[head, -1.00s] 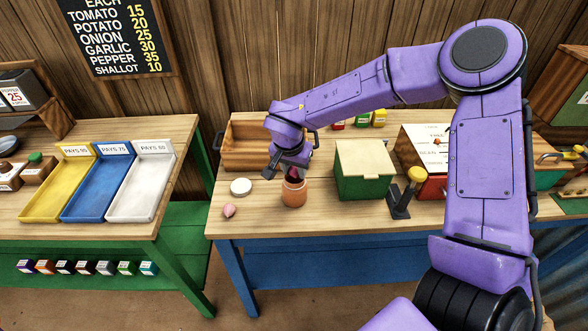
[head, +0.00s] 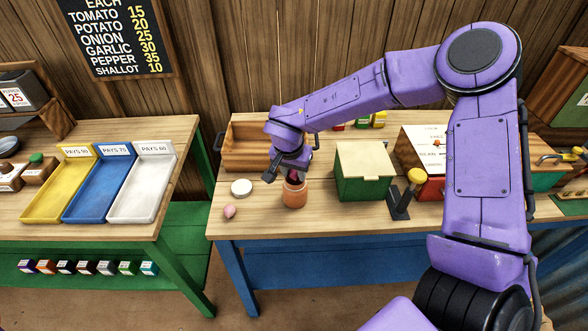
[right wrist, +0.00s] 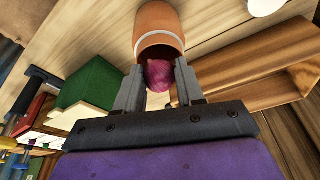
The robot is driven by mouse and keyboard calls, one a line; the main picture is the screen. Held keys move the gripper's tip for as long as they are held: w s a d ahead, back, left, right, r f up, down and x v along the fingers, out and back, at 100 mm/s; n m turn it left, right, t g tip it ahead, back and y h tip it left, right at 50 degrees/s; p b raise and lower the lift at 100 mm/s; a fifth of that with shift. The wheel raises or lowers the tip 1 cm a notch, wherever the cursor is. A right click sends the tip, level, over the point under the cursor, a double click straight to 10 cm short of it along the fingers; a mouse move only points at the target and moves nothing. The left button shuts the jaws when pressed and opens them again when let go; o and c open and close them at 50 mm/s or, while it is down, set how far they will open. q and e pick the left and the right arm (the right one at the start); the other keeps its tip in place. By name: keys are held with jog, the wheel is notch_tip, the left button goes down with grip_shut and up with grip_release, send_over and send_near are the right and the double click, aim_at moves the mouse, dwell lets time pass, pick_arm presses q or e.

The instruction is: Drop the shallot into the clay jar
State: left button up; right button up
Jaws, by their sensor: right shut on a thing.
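The clay jar (head: 294,195) is a small orange-brown pot standing upright on the right-hand wooden table. Its open mouth also shows in the right wrist view (right wrist: 158,42). My right gripper (head: 287,177) points down over the jar's mouth and is shut on the shallot (right wrist: 158,80), a magenta-purple bulb. In the right wrist view the shallot is between the two fingers and overlaps the mouth's rim; how far it is inside I cannot tell. In the head view it is mostly hidden by the fingers. My left gripper is not in view.
A white disc (head: 241,187) and a pale pink bulb (head: 229,211) lie left of the jar. A wooden crate (head: 243,160) stands behind it. A green box (head: 362,180) with a cream lid stands close on its right. The table front is clear.

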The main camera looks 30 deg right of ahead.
jog(key=o, duration=1.1)
jog(key=b+v, duration=0.1)
jog(key=v, duration=0.9)
jog(key=shift+a+r, duration=0.1)
jog(key=shift+r, duration=0.1)
